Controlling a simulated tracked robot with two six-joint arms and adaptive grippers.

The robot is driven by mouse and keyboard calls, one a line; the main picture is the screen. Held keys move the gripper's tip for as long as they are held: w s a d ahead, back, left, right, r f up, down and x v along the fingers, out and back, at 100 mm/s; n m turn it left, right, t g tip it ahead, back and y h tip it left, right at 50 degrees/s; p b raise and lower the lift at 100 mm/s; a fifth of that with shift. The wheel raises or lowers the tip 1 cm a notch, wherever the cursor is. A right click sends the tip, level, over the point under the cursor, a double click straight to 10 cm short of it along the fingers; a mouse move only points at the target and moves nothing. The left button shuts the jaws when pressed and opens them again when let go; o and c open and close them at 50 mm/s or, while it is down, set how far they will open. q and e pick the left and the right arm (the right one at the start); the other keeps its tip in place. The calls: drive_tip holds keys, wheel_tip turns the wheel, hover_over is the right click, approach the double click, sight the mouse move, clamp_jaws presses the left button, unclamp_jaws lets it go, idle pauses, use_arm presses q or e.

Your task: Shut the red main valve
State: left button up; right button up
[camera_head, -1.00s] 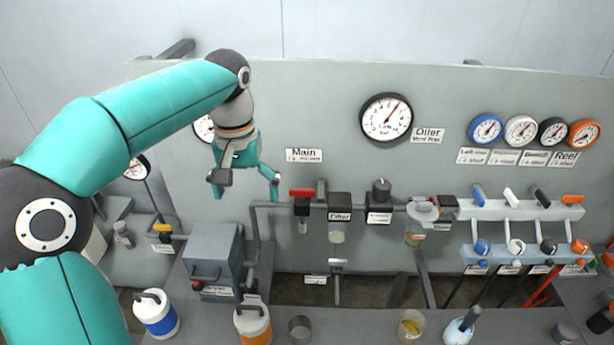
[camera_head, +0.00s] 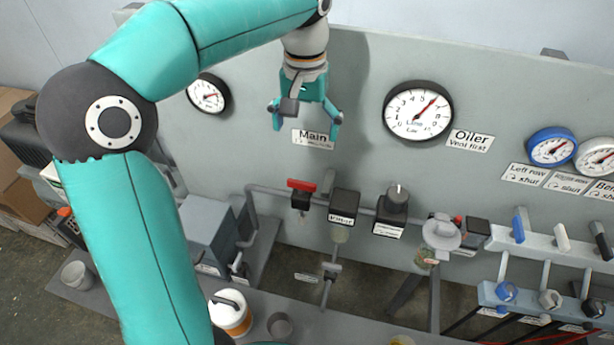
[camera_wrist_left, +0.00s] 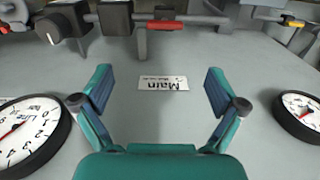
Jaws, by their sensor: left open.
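The main valve has a red lever handle (camera_head: 301,185) on the grey pipe, below the "Main" label (camera_head: 313,139). The lever lies roughly along the pipe. My left gripper (camera_head: 305,126) is open and empty in front of the panel, above the lever and over the top of the label. In the left wrist view the open fingers (camera_wrist_left: 158,84) straddle the label, and the red lever (camera_wrist_left: 166,25) shows past them near the top edge, apart from them. My right gripper is not in view.
A black filter block (camera_head: 343,205) and a black knob (camera_head: 396,197) sit on the pipe right of the valve. A large gauge (camera_head: 418,110) is to the right, a smaller gauge (camera_head: 208,94) to the left. A grey box (camera_head: 206,232) stands below left.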

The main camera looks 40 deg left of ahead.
use_arm(q)
hover_over(302, 181)
wheel_tip(302, 181, down, 9)
drive_tip(key=shift+s, duration=0.15)
wheel_tip(302, 181, down, 5)
drive_tip(key=b, duration=0.2)
drive_tip(key=shift+b, duration=0.3)
drive_tip(key=shift+f+b, duration=0.45)
drive_tip(key=shift+f, duration=0.15)
